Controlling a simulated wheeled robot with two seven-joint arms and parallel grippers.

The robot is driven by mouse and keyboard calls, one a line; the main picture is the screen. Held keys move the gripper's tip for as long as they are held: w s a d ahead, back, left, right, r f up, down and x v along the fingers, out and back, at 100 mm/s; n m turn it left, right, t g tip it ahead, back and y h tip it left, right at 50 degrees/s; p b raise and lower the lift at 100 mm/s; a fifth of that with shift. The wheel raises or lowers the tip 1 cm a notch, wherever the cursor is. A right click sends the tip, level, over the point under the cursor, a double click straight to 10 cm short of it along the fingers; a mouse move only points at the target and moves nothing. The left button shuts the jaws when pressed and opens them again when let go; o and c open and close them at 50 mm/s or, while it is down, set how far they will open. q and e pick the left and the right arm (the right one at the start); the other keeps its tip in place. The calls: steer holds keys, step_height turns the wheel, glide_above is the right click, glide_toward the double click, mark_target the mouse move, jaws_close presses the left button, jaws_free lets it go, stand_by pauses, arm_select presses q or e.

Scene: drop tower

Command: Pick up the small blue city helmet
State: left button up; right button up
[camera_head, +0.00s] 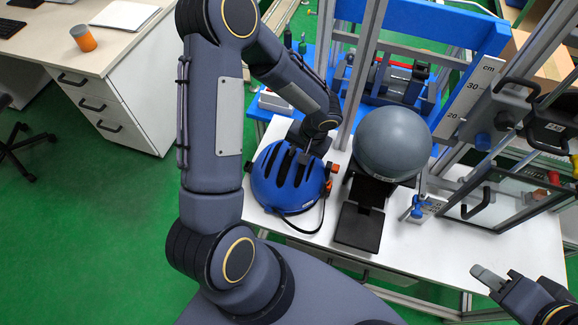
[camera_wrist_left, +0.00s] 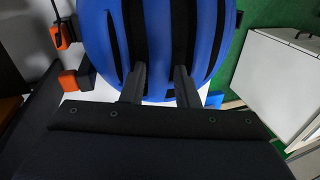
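The small blue city helmet (camera_head: 278,198) rests on the white table, left of the grey ball. It has dark vents, an orange-and-black fitting on its right side and a black strap lying at the front. My left gripper (camera_head: 304,160) comes down on its top. In the left wrist view the helmet (camera_wrist_left: 208,45) fills the upper middle, and my left gripper (camera_wrist_left: 160,75) has one finger on each side of a blue rib, in line with the vents. The fingers look closed against the rib. My right gripper (camera_head: 490,277) is at the lower right, away from the helmet; its finger gap is unclear.
A grey ball (camera_head: 393,143) sits on a black stand (camera_head: 360,225) close to the helmet's right. The drop tower's metal posts (camera_head: 362,70) and blue frame (camera_head: 462,25) rise behind. A glass-panelled guard (camera_head: 505,190) stands right. The white table's (camera_head: 440,265) front right is clear.

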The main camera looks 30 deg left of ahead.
arm_select(q)
steer(key=shift+s+x, duration=0.15)
steer(key=shift+x, duration=0.85)
steer(key=shift+s+x, duration=0.2)
steer(key=shift+x, duration=0.75)
steer(key=shift+d, duration=0.1)
jaws_close()
